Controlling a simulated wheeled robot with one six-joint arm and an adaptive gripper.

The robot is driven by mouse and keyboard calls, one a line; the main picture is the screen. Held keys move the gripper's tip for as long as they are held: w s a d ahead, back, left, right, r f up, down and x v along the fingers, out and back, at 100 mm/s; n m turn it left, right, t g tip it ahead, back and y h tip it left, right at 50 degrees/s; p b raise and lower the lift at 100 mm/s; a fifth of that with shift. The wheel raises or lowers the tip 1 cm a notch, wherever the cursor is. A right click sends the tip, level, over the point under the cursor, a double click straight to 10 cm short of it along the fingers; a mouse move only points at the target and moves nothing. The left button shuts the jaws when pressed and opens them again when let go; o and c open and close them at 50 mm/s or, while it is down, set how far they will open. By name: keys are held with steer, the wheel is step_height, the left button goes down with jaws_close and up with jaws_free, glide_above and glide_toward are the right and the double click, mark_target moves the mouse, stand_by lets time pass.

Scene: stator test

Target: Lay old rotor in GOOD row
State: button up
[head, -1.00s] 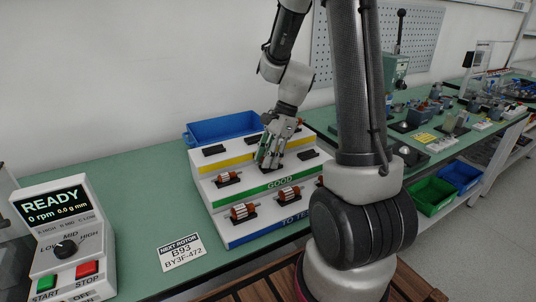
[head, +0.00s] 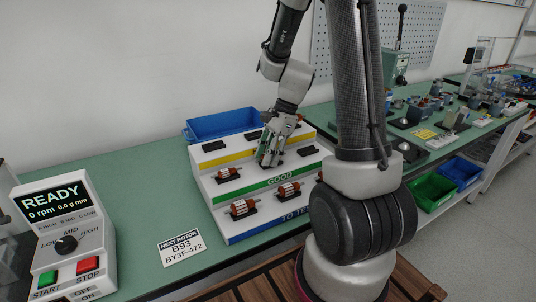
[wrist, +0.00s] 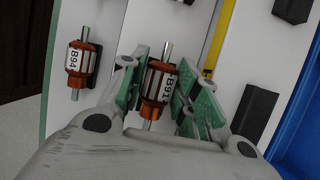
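A copper-and-white rotor tagged B91 (wrist: 156,85) sits between the green finger pads of my gripper (wrist: 163,88) in the wrist view. The pads look to be against both its sides. In the head view my gripper (head: 268,157) is low over the middle of the GOOD row (head: 279,180), hiding most of the rotor there. I cannot tell whether the rotor touches a cradle. Another rotor (head: 228,174) lies at the left end of that row. An empty black cradle (head: 307,151) shows at its right.
The lower TO TEST row holds rotors (head: 243,208) (head: 289,190); one tagged B94 (wrist: 80,60) shows in the wrist view. The top tier has empty black cradles (head: 214,146). A blue bin (head: 223,125) stands behind. A tester (head: 66,240) reads READY; a sign (head: 182,248) names B93.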

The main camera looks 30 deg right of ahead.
steer(key=o, duration=0.5)
steer(key=v, duration=1.2)
